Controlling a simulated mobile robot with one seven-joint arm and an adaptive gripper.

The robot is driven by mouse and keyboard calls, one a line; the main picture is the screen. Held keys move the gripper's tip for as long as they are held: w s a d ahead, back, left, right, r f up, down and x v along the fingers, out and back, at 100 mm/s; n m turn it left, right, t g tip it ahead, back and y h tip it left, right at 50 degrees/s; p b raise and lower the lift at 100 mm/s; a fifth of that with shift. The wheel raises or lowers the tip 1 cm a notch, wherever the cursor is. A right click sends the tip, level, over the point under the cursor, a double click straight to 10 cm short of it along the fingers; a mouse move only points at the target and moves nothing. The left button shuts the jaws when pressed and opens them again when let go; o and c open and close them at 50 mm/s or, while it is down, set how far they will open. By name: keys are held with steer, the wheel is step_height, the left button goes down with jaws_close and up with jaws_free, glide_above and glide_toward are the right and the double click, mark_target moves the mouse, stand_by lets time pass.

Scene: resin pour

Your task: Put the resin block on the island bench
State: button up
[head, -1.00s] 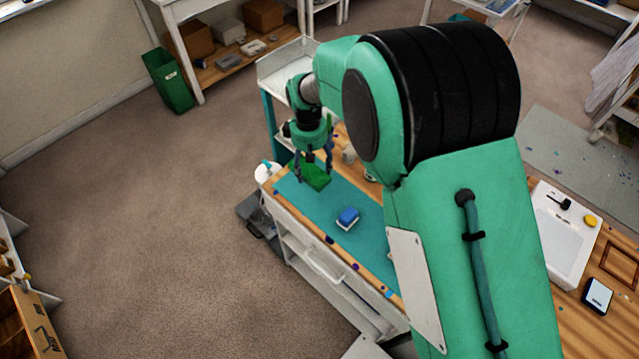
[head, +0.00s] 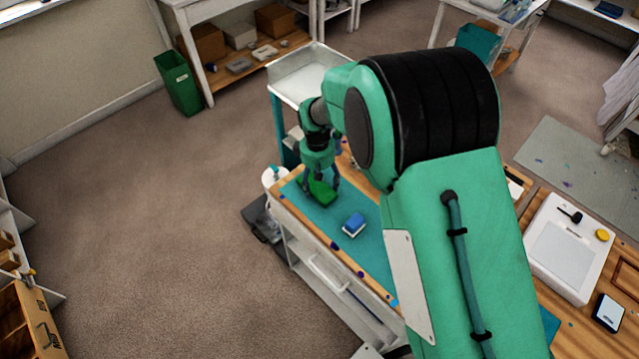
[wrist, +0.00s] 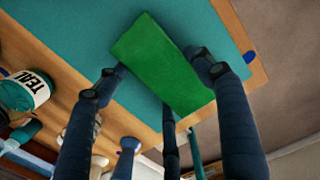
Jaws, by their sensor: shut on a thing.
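A green block (head: 318,191), which looks like the resin block, is in my gripper (head: 320,185) above the far end of the teal mat (head: 372,248) on the wooden-topped bench (head: 345,244). In the wrist view the green block (wrist: 165,62) sits between the dark fingers of my gripper (wrist: 160,75), with fingers against its sides. The mat (wrist: 95,30) shows behind it. I cannot tell whether the block touches the mat. A smaller blue and white block (head: 354,225) lies on the mat, nearer the camera.
A jar labelled teal (wrist: 25,90) stands on the bench beside the mat. A white-topped cart (head: 300,80) stands behind the bench. A green bin (head: 180,83) is by the far table. The carpet (head: 140,220) at left is clear. My arm hides much of the bench's right side.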

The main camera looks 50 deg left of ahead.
mark_target(319, 183)
steer(key=shift+f, duration=0.15)
steer(key=o, duration=1.4)
steer(key=shift+c, duration=0.2)
step_height(319, 183, up, 12)
steer(key=p, duration=0.2)
steer(key=shift+a, duration=0.3)
stand_by(0.3)
